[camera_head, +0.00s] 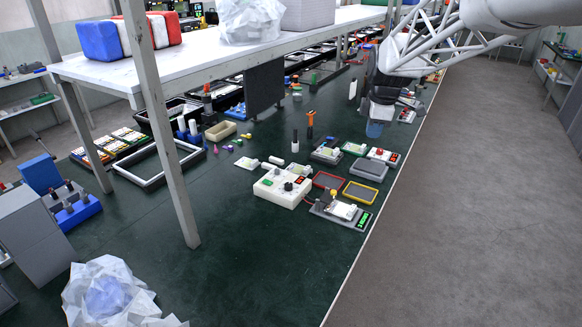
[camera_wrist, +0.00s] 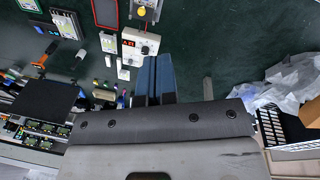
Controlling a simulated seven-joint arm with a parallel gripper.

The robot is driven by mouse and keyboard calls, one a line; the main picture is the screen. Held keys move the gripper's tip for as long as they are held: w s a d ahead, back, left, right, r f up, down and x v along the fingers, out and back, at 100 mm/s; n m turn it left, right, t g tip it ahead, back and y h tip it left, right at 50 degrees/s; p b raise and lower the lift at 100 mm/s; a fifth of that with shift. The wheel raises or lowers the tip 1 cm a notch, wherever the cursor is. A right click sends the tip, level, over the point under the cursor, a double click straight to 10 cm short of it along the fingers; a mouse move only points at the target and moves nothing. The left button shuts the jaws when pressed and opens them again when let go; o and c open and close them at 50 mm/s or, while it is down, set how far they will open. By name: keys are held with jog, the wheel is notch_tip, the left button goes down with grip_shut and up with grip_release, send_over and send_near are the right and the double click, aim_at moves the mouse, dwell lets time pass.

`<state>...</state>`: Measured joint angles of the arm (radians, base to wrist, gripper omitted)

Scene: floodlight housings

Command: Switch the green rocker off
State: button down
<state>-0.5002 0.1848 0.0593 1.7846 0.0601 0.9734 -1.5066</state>
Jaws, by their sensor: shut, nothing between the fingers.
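A smaller white unit (camera_head: 382,156) with red parts sits farther back. My gripper (camera_head: 375,130) is shut and empty, above the bench's right side; its blue fingers also show in the wrist view (camera_wrist: 154,60).
Red-framed (camera_head: 327,180) and yellow-framed (camera_head: 360,193) trays and a grey box (camera_head: 369,170) lie close around the control box. An orange-topped tool (camera_head: 310,124) stands upright behind. A shelf post (camera_head: 163,130) rises at left. The front bench is clear beside a crumpled plastic bag (camera_head: 108,293).

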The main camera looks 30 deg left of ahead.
jog(key=w+a+f+n, duration=0.2)
jog(key=a+f+n, duration=0.15)
jog(key=a, duration=0.55)
jog(key=w+a+f+n, duration=0.2)
jog(key=a+f+n, duration=0.15)
jog(key=a, duration=0.65)
jog(key=n+g, duration=0.1)
jog(key=n, duration=0.5)
send_over(265, 181)
jog(key=d, duration=0.2)
notch_tip(265, 181, down, 11)
jog(key=shift+w, duration=0.15)
jog(key=shift+f, duration=0.15)
jog(key=f, duration=0.4)
jog(key=a+f, duration=0.1)
jog(key=f, duration=0.8)
jog(key=shift+a+f, duration=0.3)
jog(key=shift+f, duration=0.05)
jog(key=shift+f, duration=0.1)
